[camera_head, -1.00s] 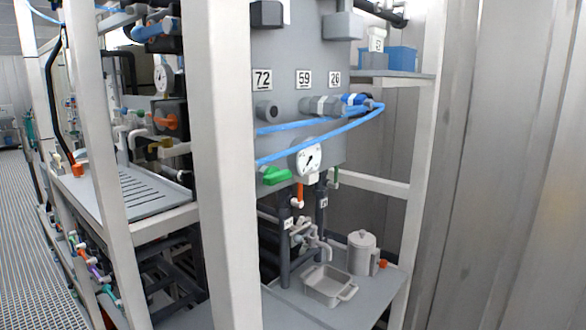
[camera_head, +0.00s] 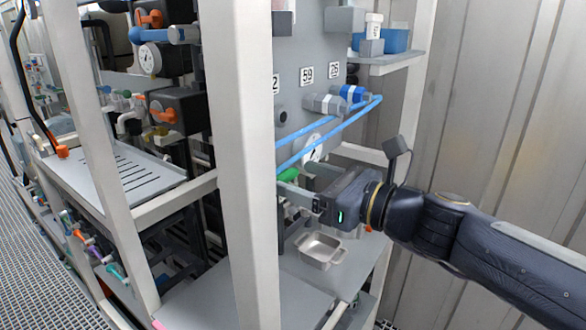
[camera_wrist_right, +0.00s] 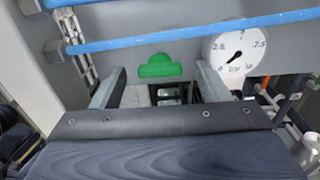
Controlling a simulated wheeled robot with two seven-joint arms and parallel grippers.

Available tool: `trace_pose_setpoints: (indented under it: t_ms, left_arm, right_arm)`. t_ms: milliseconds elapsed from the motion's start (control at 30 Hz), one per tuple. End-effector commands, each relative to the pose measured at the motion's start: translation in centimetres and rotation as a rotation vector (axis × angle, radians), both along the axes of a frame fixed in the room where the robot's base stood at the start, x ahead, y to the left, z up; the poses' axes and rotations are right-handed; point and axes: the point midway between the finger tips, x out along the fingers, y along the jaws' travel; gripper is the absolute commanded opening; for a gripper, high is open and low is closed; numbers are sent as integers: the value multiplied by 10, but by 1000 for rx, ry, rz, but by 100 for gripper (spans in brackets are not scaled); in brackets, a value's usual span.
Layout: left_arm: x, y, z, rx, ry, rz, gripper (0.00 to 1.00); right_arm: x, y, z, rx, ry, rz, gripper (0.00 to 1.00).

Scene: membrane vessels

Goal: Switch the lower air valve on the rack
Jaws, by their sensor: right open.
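A green valve handle (camera_head: 290,174) sits low on the grey panel of the rack, left of a round white pressure gauge (camera_head: 313,150). In the right wrist view the green handle (camera_wrist_right: 160,67) lies crosswise ahead of my open fingers, in the gap between them. My right gripper (camera_head: 291,180) reaches in from the right, open and empty, with its fingers pointing at the panel. I cannot tell whether its tips touch the handle. The gripper hides part of the panel below the gauge. My left gripper is not in view.
Two blue hoses (camera_head: 330,132) cross the panel just above the gauge and handle. A white rack post (camera_head: 245,160) stands close on the left. A corrugated wall (camera_head: 500,100) is on the right.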

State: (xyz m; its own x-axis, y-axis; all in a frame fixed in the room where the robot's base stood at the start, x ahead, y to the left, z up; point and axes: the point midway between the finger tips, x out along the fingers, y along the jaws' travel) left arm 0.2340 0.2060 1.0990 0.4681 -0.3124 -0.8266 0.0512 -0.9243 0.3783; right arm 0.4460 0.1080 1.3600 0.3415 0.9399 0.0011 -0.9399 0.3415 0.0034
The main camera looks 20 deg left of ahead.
Motion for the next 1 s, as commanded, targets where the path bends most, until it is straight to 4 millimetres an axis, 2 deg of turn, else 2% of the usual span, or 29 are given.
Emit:
trace_pose_setpoints:
  t_ms: [33, 200, 567, 900, 1000]
  left_arm:
    - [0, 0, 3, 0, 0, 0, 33]
    - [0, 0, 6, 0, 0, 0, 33]
    - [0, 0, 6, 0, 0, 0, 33]
    - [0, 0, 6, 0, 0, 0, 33]
    - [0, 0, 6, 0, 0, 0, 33]
  right_arm:
    - [2, 9, 0, -2, 2, 3, 69]
    - [9, 26, 0, -2, 0, 2, 69]
    - [11, 31, 0, -2, -2, 0, 69]
    - [11, 31, 0, -2, -2, 0, 25]
    - [11, 31, 0, -3, -4, 0, 24]
